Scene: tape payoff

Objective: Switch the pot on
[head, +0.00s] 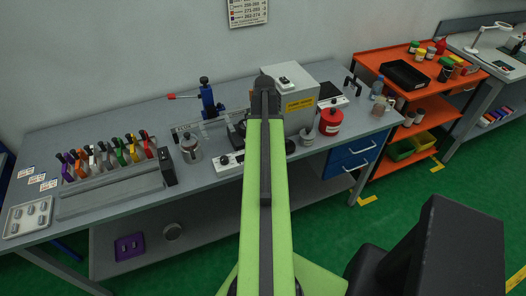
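My gripper (265,84) is the dark end of my green arm, seen from behind over the middle of the grey workbench (115,201). Its fingers cannot be made out. A white strip with dark round parts (228,163) lies at the bench's front, left of my arm. A dark rounded thing behind my arm is mostly hidden. A clear jar with a metal top (191,150) stands left of the strip. A red container (331,121) with a dark top stands right of my arm. I cannot tell which thing is the pot, nor see its switch.
A grey box with a yellow label (299,106) stands close behind and right of my arm. A blue upright tool (208,102) stands left of it. Several coloured-handled tools (105,155) fill a rack at left. An orange cart (380,60) stands at right. Green floor lies in front.

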